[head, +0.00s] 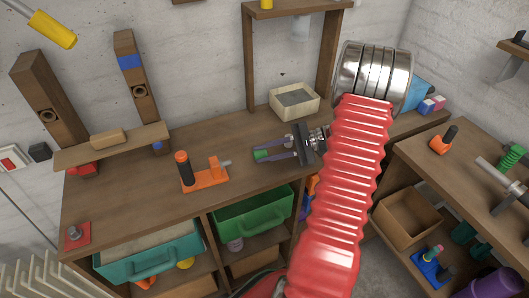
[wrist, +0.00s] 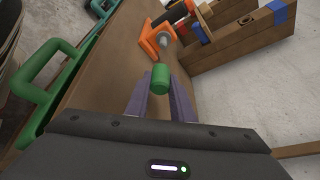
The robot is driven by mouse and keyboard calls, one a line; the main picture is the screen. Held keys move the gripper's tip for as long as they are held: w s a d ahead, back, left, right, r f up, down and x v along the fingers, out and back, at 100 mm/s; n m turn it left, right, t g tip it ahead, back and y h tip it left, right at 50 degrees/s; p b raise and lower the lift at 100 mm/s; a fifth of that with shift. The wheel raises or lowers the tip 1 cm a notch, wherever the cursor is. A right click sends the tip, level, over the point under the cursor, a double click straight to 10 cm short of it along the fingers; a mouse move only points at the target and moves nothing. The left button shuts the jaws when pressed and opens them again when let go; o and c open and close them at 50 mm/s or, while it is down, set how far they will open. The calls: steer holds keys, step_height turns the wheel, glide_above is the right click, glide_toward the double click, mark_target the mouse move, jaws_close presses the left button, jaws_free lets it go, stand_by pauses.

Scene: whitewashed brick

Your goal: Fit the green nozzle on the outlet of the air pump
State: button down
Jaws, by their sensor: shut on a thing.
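The air pump (head: 204,182) stands on the workbench, an orange base with a black cylinder capped in orange and an orange upright. Its short grey outlet (head: 226,162) points right, toward my gripper. My gripper (head: 263,153) is shut on the green nozzle (head: 260,155), its purple fingers on either side of it. The nozzle is held apart from the outlet, to its right. In the wrist view the nozzle (wrist: 160,79) sits between the fingertips, and the grey outlet (wrist: 166,37) shows beyond it, slightly to the right. The nozzle partly covers the view toward the pump.
A pale box (head: 294,101) stands behind my gripper under a wooden frame. A wooden rack (head: 112,145) stands at the back left. A teal bin (head: 150,253) and a green bin (head: 252,214) sit below the bench top. The bench between nozzle and pump looks clear.

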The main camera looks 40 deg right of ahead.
mark_target(255, 156)
stand_by(0.4)
steer(key=shift+a, duration=0.15)
steer(key=shift+w+a, duration=0.3)
steer(key=shift+a, duration=0.55)
steer(key=shift+w+a, duration=0.35)
steer(key=shift+a, duration=0.55)
steer(key=shift+w+a, duration=0.3)
steer(key=shift+a, duration=0.55)
steer(key=shift+w+a, duration=0.25)
steer(key=shift+a, duration=0.4)
steer(key=shift+w+a, duration=0.25)
steer(key=shift+a, duration=0.4)
steer(key=shift+w+a, duration=0.25)
steer(key=shift+a, duration=0.4)
stand_by(0.4)
steer(key=c, duration=1.5)
jaws_free()
steer(key=shift+o, duration=0.2)
steer(key=shift+s+d, duration=0.1)
steer(key=shift+d, duration=0.05)
steer(key=v, duration=1.3)
steer(key=shift+s+d, duration=0.25)
